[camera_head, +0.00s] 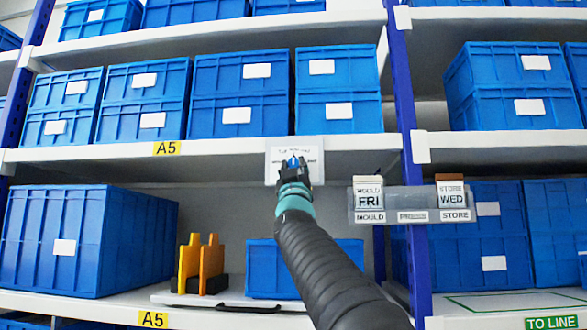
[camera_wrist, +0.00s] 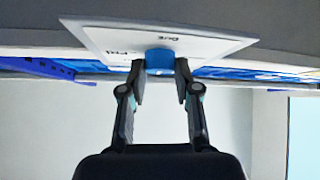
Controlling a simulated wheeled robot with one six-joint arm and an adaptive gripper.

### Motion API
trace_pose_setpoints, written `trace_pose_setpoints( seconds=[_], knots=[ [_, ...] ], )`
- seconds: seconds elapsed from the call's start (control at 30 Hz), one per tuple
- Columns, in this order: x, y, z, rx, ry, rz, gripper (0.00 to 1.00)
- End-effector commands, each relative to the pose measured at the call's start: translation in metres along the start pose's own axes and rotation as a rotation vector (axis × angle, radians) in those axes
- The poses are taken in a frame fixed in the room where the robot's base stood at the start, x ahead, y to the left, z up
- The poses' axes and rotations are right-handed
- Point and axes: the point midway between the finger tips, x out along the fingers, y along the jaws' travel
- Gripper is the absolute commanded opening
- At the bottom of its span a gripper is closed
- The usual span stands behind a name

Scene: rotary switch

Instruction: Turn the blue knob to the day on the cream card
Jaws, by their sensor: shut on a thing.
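The blue knob (camera_head: 293,162) is on a white dial plate (camera_head: 313,150) fixed at the shelf edge. My gripper (camera_head: 293,171) is at the knob and hides part of the plate. In the wrist view the two fingers are shut on the sides of the blue knob (camera_wrist: 159,60). On the plate (camera_wrist: 105,38) there, "FRI" and "DUE" show upside down; the pointer's direction is unclear. A pale card reading "MOULD FRI" (camera_head: 368,195) stands left in a grey holder (camera_head: 405,197). A card reading "STORE WED" (camera_head: 451,195) with a brown top stands right.
Blue crates (camera_head: 70,240) fill the shelves around the dial. Yellow upright pieces (camera_head: 200,264) stand on the lower shelf at left. A blue rack post (camera_head: 402,90) rises right of the dial. The space below the plate is open.

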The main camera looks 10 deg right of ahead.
Motion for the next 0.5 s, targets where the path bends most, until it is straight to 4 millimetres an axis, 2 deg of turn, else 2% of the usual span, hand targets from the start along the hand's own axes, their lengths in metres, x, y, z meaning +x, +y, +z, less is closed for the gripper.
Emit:
trace_pose_setpoints(
  seconds=[0.5],
  knots=[
    [0.0000, -0.0019, -0.0004, 0.052, -0.003, 0.049, 0.00]
  ],
)
